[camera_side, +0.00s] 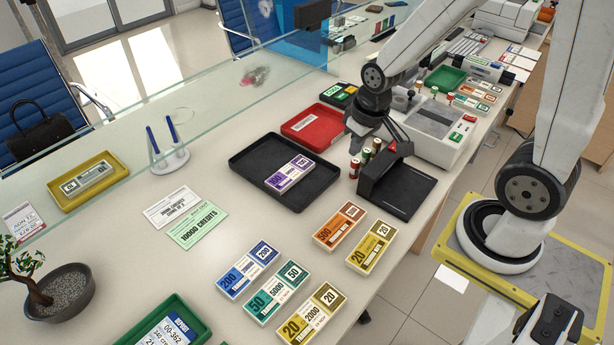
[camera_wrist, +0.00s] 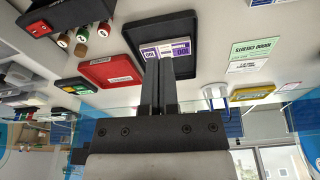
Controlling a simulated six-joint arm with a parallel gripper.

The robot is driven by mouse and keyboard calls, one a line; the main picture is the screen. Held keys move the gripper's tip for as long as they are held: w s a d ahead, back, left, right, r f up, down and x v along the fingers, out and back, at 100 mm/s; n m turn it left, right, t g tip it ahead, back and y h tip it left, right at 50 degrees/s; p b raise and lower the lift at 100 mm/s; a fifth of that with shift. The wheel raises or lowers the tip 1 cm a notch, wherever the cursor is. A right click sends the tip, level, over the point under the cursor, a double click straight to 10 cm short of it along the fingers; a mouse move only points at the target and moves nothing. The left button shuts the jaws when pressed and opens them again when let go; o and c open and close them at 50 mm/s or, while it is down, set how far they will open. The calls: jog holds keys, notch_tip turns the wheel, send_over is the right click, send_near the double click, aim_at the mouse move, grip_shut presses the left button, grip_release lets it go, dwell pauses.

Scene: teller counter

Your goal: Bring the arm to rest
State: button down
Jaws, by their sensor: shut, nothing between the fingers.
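My gripper (camera_side: 362,142) hangs from my white arm above the counter, between the red tray and the black stand with a dark flat plate. In the wrist view the two dark fingers of my gripper (camera_wrist: 159,66) lie together with nothing between them. They overlap the edge of the black tray in that view. The black tray (camera_side: 243,163) lies on the counter with a purple-and-white bundle (camera_side: 289,173) in it; the bundle also shows in the wrist view (camera_wrist: 178,49).
The black stand (camera_side: 400,185) is close to my gripper, with several coin rolls (camera_side: 366,155) beside it. A red tray (camera_side: 311,127) lies behind. Banknote bundles (camera_side: 338,225) lie in front. A glass screen (camera_side: 205,103) runs along the counter. A potted plant (camera_side: 52,288) stands at left.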

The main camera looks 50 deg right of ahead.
jog(key=shift+n, duration=0.5)
jog(key=a, duration=0.1)
jog(key=s+a, duration=0.2)
jog(key=shift+s+a+r, duration=0.1)
jog(key=shift+a+r, duration=0.15)
jog(key=shift+a, duration=0.1)
